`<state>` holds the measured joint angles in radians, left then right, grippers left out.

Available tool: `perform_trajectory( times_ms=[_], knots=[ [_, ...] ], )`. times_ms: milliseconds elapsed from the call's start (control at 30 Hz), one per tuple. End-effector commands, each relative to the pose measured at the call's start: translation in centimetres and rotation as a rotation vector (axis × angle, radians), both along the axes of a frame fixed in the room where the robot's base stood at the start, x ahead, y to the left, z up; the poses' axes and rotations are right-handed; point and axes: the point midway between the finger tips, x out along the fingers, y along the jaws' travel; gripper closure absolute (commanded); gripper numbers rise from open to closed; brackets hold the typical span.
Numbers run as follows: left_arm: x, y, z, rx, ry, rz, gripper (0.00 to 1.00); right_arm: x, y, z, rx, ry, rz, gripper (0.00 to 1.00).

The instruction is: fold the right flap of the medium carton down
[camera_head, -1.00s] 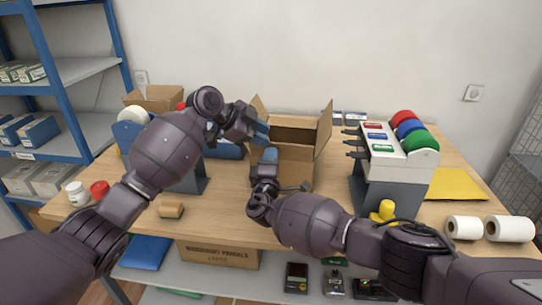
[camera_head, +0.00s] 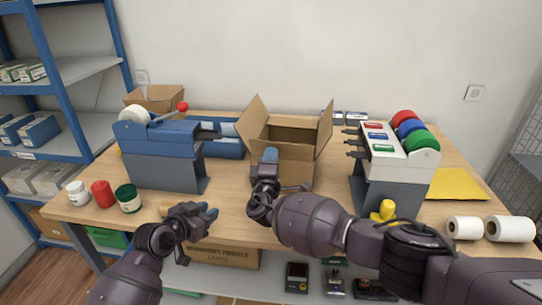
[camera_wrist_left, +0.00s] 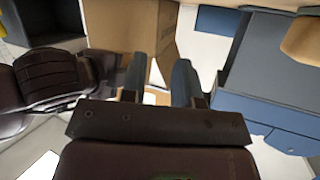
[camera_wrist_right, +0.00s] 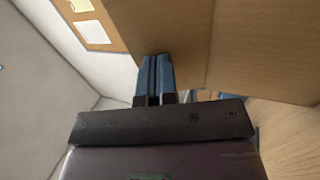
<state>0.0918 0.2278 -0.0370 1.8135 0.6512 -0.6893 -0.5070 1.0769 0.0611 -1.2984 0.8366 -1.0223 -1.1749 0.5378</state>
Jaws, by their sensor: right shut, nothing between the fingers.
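The medium carton (camera_head: 298,171) stands open on the table's middle. Its left flap (camera_head: 253,118) leans up and outward. Its right flap (camera_head: 325,130) stands up, tilted slightly outward. My right gripper (camera_head: 270,154) is shut and empty, pointing up in front of the carton's near wall. In the right wrist view its closed fingertips (camera_wrist_right: 156,65) are close to a cardboard panel (camera_wrist_right: 240,45); I cannot tell whether they touch. My left gripper (camera_head: 212,212) is at the table's front edge, left of the carton. Its fingers (camera_wrist_left: 160,75) are apart and empty in the left wrist view.
A blue-grey machine (camera_head: 160,150) stands left of the carton. A dispenser with coloured rolls (camera_head: 395,160) stands to the right. Small jars (camera_head: 128,198) line the front left. White rolls (camera_head: 508,229) and a yellow envelope (camera_head: 455,184) lie at the right. My right forearm crosses the front.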

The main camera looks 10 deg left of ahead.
Motion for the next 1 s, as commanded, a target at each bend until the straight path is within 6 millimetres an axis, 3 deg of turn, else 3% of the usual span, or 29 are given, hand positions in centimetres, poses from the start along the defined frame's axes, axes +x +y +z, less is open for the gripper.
perform_trajectory(
  times_ms=[200,600,800,1000],
  knots=[
    [-6.0,2.2,-5.3,-0.015,0.062,0.136,0.71,0.0,0.0,0.0,0.000,0.000,0.000,1.00],
    [-18.4,4.2,-12.9,0.020,0.166,0.321,0.71,0.0,0.0,0.0,0.000,0.000,0.000,1.00],
    [-23.8,4.3,-15.0,0.040,0.201,0.375,0.71,0.0,0.0,0.0,0.000,0.000,0.000,1.00],
    [-26.6,4.1,-15.7,0.049,0.217,0.399,0.71,0.0,0.0,0.0,0.000,0.000,0.000,1.00]
  ],
)
